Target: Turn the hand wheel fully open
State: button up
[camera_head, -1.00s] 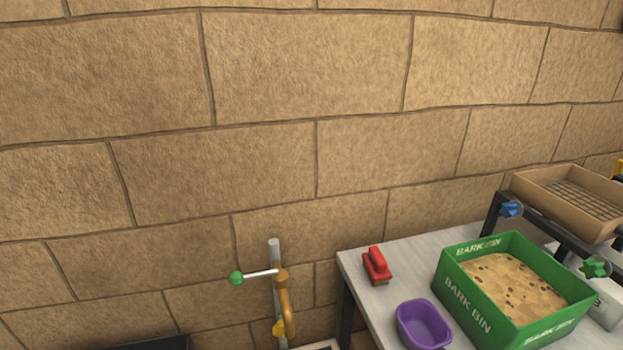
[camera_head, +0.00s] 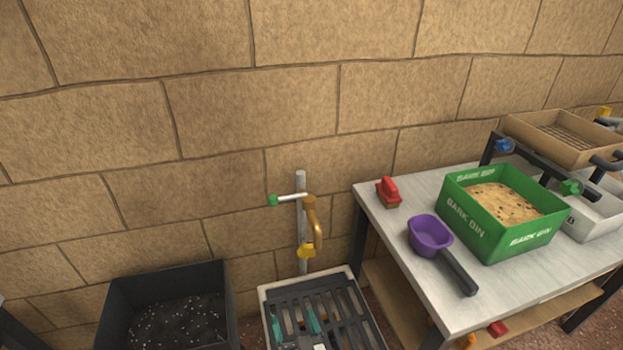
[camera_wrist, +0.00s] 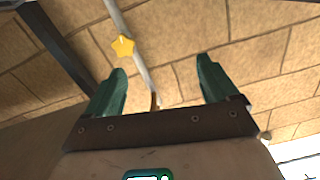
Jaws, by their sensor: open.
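A yellow star-shaped hand wheel (camera_head: 306,251) sits low on the tap at the wall, under its brass spout (camera_head: 317,225). It shows upper left of centre in the wrist view (camera_wrist: 123,46), in front of the grey standpipe (camera_wrist: 138,62). My gripper (camera_wrist: 162,66) has two teal fingers, spread wide with nothing between them. In the head view its fingers (camera_head: 294,318) show at the bottom, below the wheel and apart from it. The tap's white lever (camera_head: 291,196) ends in a green ball and points left.
A slatted tray (camera_head: 350,310) lies below the tap. A dark bin of soil (camera_head: 120,300) stands left. On the grey table (camera_head: 385,225) at right are a red brush (camera_head: 389,191), purple scoop (camera_head: 430,235) and green bark bin (camera_head: 480,235). Blue (camera_head: 503,146) and green (camera_head: 571,187) knobs show behind.

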jog(key=s+d+f+n+g+h, duration=0.1)
jog(key=s+d+g, duration=0.4)
jog(key=d, duration=0.6)
jog(key=s+d+n+g+h, duration=0.1)
jog(key=s+d+g, duration=0.4)
jog(key=d, duration=0.5)
jog(key=s+d+r+m+g+h, duration=0.1)
jog(key=s+d+r+g, duration=0.2)
jog(key=s, duration=0.5)
jog(key=s+d+r+m+g+h, duration=0.15)
jog(key=s+d, duration=0.25)
jog(key=s, duration=0.4)
jog(key=s+d+r+m+g+h, duration=0.1)
jog(key=s+d+r+m, duration=0.2)
jog(key=s, duration=0.5)
notch_tip(320, 180, up, 22)
jog(key=n+p, duration=0.1)
jog(key=p, duration=2.1)
jog(key=shift+s+d+r, duration=0.25)
jog(key=shift+s, duration=0.05)
